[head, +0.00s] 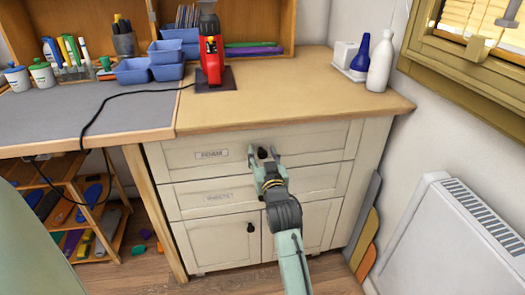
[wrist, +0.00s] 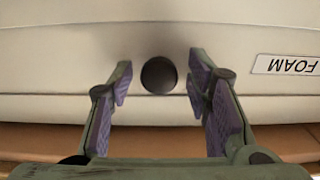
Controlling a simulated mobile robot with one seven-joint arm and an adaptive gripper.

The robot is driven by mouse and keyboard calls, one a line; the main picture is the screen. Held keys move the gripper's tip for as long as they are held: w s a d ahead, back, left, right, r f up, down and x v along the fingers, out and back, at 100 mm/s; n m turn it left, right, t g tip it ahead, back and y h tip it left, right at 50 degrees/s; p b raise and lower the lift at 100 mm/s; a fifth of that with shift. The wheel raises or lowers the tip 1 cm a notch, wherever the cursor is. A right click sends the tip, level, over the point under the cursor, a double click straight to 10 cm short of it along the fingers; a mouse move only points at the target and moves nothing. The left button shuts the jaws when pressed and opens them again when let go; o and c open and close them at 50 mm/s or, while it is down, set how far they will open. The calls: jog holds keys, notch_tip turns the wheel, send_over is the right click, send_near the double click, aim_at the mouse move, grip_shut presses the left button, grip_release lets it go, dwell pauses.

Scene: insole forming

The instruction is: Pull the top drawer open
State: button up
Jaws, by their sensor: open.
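The top drawer (head: 310,143) of the cream cabinet carries a label reading FOAM and looks shut. Its dark round knob (wrist: 159,75) sits between the two spread fingers of my gripper (wrist: 160,88) in the wrist view. My gripper (head: 262,153) is open at the drawer front in the head view, with a finger on each side of the knob. A gap shows between the knob and each finger, so the fingers do not grip it. In the head view the knob is partly hidden by the fingers.
A second drawer (head: 315,178) and cupboard doors (head: 222,240) with a dark knob lie below. The wooden countertop (head: 290,95) is above, bearing a red tool (head: 210,50). A white radiator (head: 440,245) stands at the right. Open floor shows in front of the cabinet.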

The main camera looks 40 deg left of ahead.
jog(key=shift+w+a, duration=0.2)
jog(key=shift+c, duration=0.5)
grip_shut()
dwell(0.3)
